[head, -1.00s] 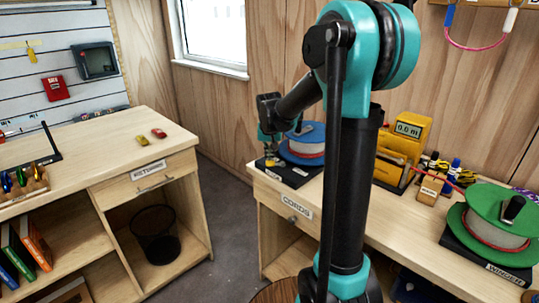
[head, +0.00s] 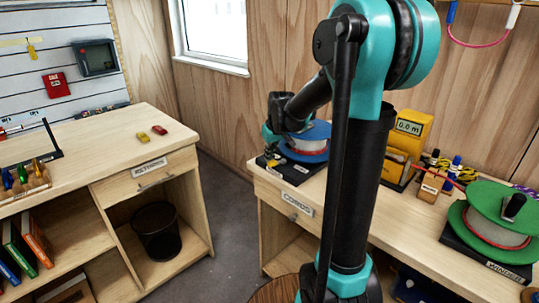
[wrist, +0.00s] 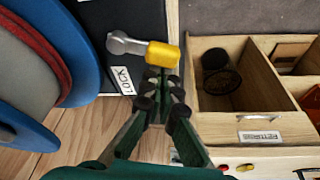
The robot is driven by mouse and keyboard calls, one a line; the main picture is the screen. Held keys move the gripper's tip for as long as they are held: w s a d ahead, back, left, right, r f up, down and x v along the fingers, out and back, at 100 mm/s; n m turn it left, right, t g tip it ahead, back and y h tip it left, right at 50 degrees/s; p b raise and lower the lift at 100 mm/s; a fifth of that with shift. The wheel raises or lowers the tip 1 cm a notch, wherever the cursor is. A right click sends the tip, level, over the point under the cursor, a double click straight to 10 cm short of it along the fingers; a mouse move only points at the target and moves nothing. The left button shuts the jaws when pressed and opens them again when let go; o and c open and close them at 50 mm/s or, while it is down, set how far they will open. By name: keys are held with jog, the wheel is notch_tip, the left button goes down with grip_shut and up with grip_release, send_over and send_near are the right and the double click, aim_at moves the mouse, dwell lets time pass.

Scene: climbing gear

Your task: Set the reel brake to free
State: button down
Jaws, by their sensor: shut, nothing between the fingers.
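The blue reel (head: 310,136) with red-edged cord stands on a black base on the cords desk; its rim (wrist: 66,75) fills the left of the wrist view. The brake lever has a grey arm (wrist: 122,43) and a yellow grip (wrist: 163,56). A white LOCK label (wrist: 123,80) is on the base beside the lever. My gripper (wrist: 164,78) is shut and empty, its fingertips right at the yellow grip; I cannot tell whether they touch it. In the head view my gripper (head: 270,146) is at the left side of the blue reel and partly hides the lever.
A green winder reel (head: 500,222) and a yellow length counter (head: 408,140) stand further right on the same desk. A second desk (head: 95,148) is at the left, with a wire bin (head: 158,230) in its opening. A floor gap separates the desks.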

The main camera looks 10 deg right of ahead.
aim_at(275, 162)
jog(key=s+n, duration=0.1)
jog(key=n, duration=0.1)
jog(key=s+n+y, duration=0.1)
jog(key=n, duration=0.1)
jog(key=shift+s+d+n+g, duration=0.1)
jog(key=shift+d+n+g, duration=0.1)
jog(key=shift+n+g, duration=0.15)
jog(key=s+n, duration=0.1)
jog(key=n, duration=0.1)
jog(key=s+d+n+g+y, duration=0.1)
jog(key=n, duration=0.2)
jog(key=shift+d, duration=0.15)
jog(key=shift+w, duration=0.1)
jog(key=shift+w+d, duration=0.35)
jog(key=shift+w, duration=0.25)
jog(key=a, duration=0.1)
jog(key=w+a, duration=0.1)
jog(key=a, duration=0.2)
jog(key=shift+w, duration=0.4)
jog(key=v, duration=1)
jog(key=shift+d, duration=0.35)
jog(key=shift+f, duration=0.1)
